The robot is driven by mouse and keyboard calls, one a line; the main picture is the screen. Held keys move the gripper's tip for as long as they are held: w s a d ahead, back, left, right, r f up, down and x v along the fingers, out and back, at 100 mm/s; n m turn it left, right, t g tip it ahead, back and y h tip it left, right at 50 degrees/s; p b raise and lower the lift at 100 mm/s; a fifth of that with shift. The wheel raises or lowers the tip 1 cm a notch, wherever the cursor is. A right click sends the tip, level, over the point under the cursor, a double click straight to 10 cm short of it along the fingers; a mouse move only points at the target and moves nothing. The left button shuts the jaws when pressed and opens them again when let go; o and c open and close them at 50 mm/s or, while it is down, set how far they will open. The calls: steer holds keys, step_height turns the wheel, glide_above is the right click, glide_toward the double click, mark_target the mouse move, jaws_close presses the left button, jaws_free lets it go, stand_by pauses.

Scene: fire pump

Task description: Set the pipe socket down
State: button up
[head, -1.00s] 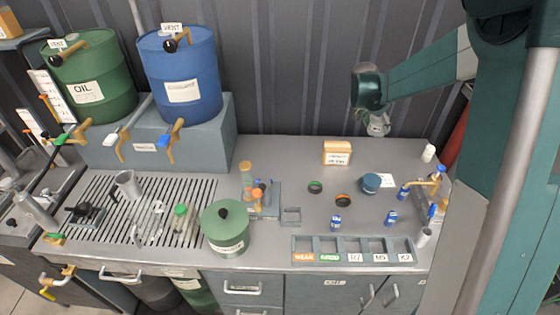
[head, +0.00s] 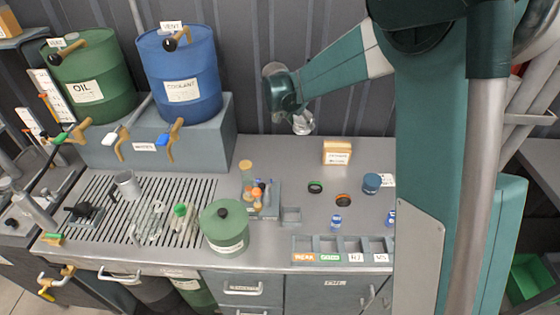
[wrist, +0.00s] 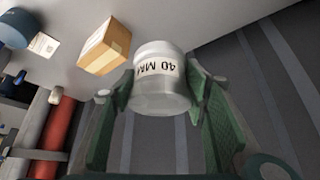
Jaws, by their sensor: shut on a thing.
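The pipe socket (wrist: 160,88) is a pale grey cylinder marked "40 MM". In the wrist view it sits between the two green fingers of my gripper (wrist: 158,98), which is shut on it. In the head view my gripper (head: 298,118) is in the air above the back of the bench, near the grey wall. The pipe socket (head: 303,124) shows there as a small clear-grey piece under the gripper, apart from the bench top.
A cardboard box (head: 337,152) stands on the bench below and right of my gripper. Blue (head: 180,75) and green (head: 90,75) drums stand left. A green pot (head: 224,225) and a labelled compartment rack (head: 345,248) are in front. The back middle of the bench is clear.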

steer(key=s+a, duration=0.2)
steer(key=a, duration=0.7)
steer(key=shift+n, duration=0.4)
steer(key=shift+d+f, duration=0.1)
steer(key=shift+f, duration=2.4)
steer(key=shift+f+b, duration=0.45)
steer(key=shift+f, duration=2.7)
steer(key=shift+f, duration=1.85)
steer(key=shift+f+b, duration=0.1)
steer(key=shift+b, duration=0.25)
